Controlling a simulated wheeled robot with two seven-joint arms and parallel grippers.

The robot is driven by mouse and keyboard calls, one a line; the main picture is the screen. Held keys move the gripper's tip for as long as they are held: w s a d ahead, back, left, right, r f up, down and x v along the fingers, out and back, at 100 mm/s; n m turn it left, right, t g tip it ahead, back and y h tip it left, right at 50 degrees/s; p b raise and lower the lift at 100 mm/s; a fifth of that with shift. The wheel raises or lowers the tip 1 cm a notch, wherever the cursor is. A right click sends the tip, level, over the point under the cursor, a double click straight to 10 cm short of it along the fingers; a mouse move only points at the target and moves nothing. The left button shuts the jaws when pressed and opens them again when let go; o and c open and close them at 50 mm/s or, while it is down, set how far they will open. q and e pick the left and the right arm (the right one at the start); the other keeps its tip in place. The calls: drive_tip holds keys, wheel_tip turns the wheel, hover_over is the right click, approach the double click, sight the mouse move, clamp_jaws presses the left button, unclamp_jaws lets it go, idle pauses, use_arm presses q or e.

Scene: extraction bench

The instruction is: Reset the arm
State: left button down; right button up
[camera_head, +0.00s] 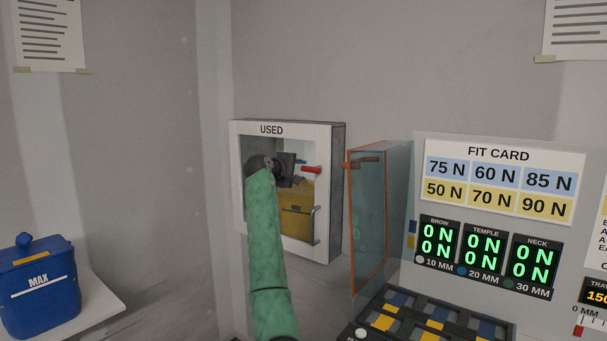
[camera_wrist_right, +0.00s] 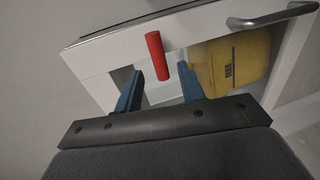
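My right arm, in a green sleeve, reaches up to the white cabinet marked USED (camera_head: 328,140) on the wall. My right gripper (camera_head: 298,169) is in front of the cabinet's clear door in the head view. In the right wrist view its two blue fingers (camera_wrist_right: 158,88) stand apart with nothing gripped. My left gripper is not in view.
A yellow item (camera_head: 296,222) sits inside the cabinet, whose grey door handle (camera_head: 315,226) is at lower right. A clear orange-edged panel (camera_head: 370,220) stands to the right, beside the fit card board (camera_head: 502,150). A blue MAX container (camera_head: 38,285) rests on a shelf at left.

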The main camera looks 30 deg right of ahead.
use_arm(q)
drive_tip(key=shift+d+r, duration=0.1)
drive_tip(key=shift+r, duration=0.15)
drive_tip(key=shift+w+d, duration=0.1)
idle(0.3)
